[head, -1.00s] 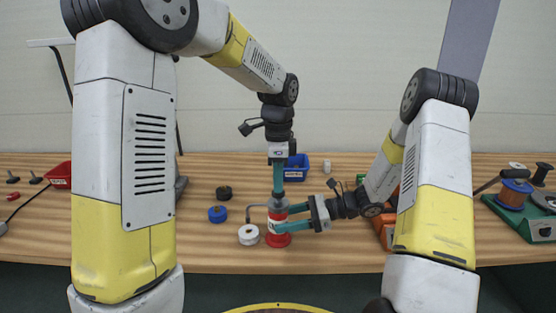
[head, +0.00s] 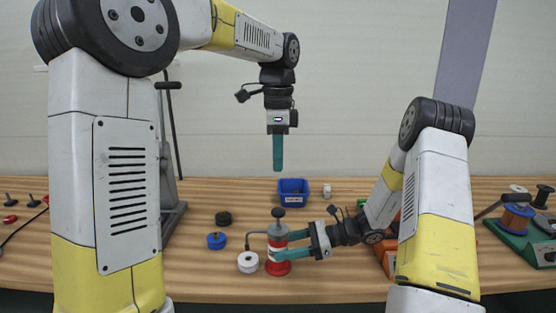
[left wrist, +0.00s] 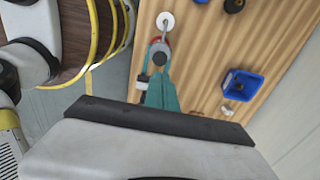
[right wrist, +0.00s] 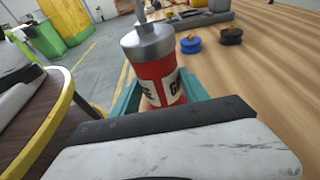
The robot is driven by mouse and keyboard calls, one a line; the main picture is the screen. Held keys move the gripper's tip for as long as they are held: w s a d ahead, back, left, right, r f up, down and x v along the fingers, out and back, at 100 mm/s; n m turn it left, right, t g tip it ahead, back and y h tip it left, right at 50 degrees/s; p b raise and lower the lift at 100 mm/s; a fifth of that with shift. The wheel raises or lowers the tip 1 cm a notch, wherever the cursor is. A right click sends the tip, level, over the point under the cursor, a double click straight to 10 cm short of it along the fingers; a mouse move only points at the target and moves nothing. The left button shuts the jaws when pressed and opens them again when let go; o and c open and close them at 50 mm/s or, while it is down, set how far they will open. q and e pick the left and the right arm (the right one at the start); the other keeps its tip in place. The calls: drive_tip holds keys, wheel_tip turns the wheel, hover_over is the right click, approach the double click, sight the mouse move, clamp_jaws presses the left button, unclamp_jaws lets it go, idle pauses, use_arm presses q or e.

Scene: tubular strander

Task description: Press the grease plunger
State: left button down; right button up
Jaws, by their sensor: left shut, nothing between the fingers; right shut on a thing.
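The grease pump (head: 278,243) is a red cylinder with a grey collar, a white label, a red base and a bent spout. It stands upright on the table. Its plunger, a thin rod with a dark round knob (head: 278,213), stands raised above the collar. My right gripper (head: 284,246) is shut around the red body from the right; in the right wrist view its fingers flank the body (right wrist: 160,82) and the knob is cut off. My left gripper (head: 278,168) is shut, empty and pointing down, directly above the knob with a clear gap. The left wrist view also shows the knob (left wrist: 160,58).
A white round piece (head: 248,262) sits under the spout. Blue (head: 216,241) and black (head: 223,218) round pieces lie left of the pump. A blue bin (head: 293,192) stands behind it. A green-based device with spools (head: 525,235) is far right.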

sight(278, 210)
idle(0.4)
use_arm(q)
wheel_tip(278, 210, up, 3)
drive_tip(key=shift+f, duration=0.15)
wheel_tip(278, 210, down, 14)
drive_tip(key=shift+d+f, duration=0.1)
idle(0.7)
drive_tip(key=shift+s+f, duration=0.1)
drive_tip(key=shift+f, duration=1.45)
drive_tip(key=shift+r, duration=0.1)
